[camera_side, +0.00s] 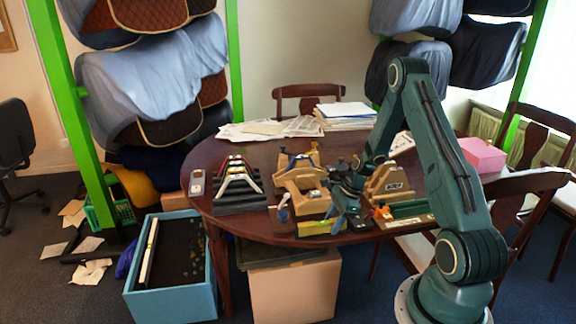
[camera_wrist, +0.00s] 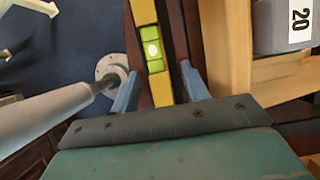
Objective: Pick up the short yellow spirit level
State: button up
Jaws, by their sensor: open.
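The short yellow spirit level (camera_wrist: 147,14) runs down the upper middle of the wrist view, with a green vial in its body. It lies between my two blue-grey fingers, with a finger on each side. My gripper (camera_wrist: 160,88) is open around it, and gaps show between the level and the fingers. In the side view my gripper (camera_side: 344,222) points down at the front edge of the table. A yellow strip (camera_side: 318,228), apparently this level, shows just left of the fingers there. The level's near end is hidden behind the gripper body in the wrist view.
Wooden saddle-fitting blocks (camera_side: 301,181) stand close around my gripper on the dark round table (camera_side: 230,225). In the wrist view a light wooden block (camera_wrist: 228,45) and a grey piece labelled 20 (camera_wrist: 283,27) sit right of the fingers. A blue box (camera_side: 172,306) stands on the floor at left.

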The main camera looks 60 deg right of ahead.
aim_at(333, 220)
dwell(0.3)
grip_shut()
jog(key=shift+r, duration=0.15)
notch_tip(333, 220, up, 20)
dwell(0.9)
dwell(0.6)
